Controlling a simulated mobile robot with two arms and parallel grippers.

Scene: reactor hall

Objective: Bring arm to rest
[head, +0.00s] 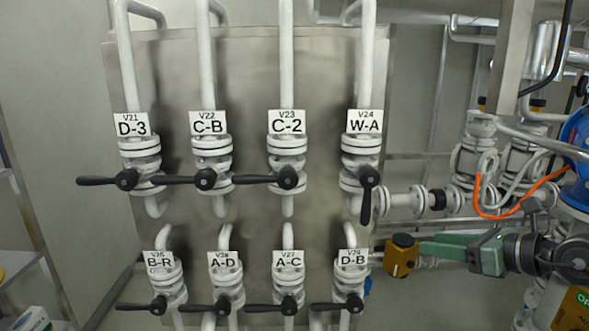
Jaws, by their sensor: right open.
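My right arm comes in from the right edge with dark round joints. My right gripper (484,250) is at its left end, open, with nothing seen between its jaws. My left arm and gripper are not in view.
The upper valves' black levers at D-3 (126,180), C-B (205,179) and C-2 (288,178) point left; the W-A lever (367,192) hangs down. The lower row's levers point left. An orange-brown block (402,255), pipes and an orange cable (520,203) crowd the right.

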